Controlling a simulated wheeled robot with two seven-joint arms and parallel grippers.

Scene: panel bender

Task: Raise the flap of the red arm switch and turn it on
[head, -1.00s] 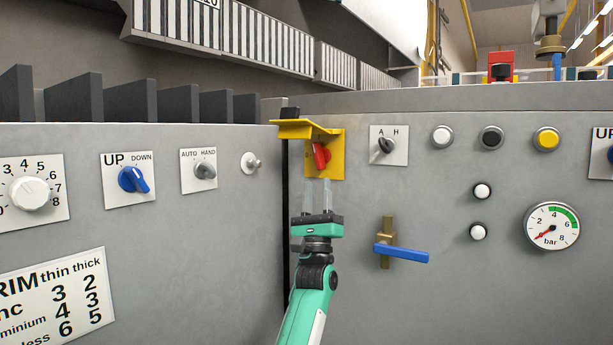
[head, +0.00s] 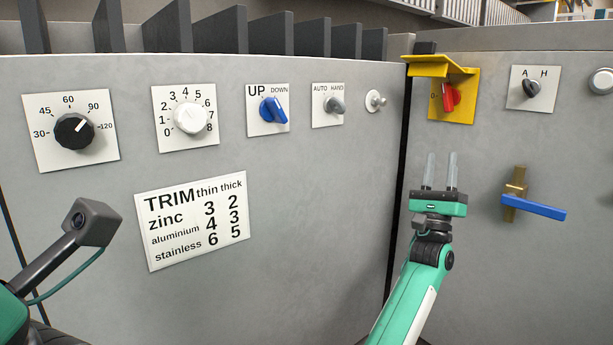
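The red arm switch (head: 449,97) sits on a yellow plate (head: 464,110) near the top left of the right-hand cabinet. Its yellow flap (head: 438,66) is raised and juts out above the red knob. The knob stands close to upright, with a "0" mark to its left; other marks are not readable. My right gripper (head: 440,160) is below the plate, with its two pale fingers pointing up, apart and empty. It does not touch the switch or the flap. My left gripper is not in view; only part of my own body shows at lower left.
Beside the plate are the A/H switch (head: 531,90) and, below, a blue-handled valve (head: 533,207). The left cabinet carries a blue UP/DOWN knob (head: 273,110), an AUTO/HAND knob (head: 334,105), dials and a TRIM label (head: 195,220). A dark gap (head: 398,200) separates the cabinets.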

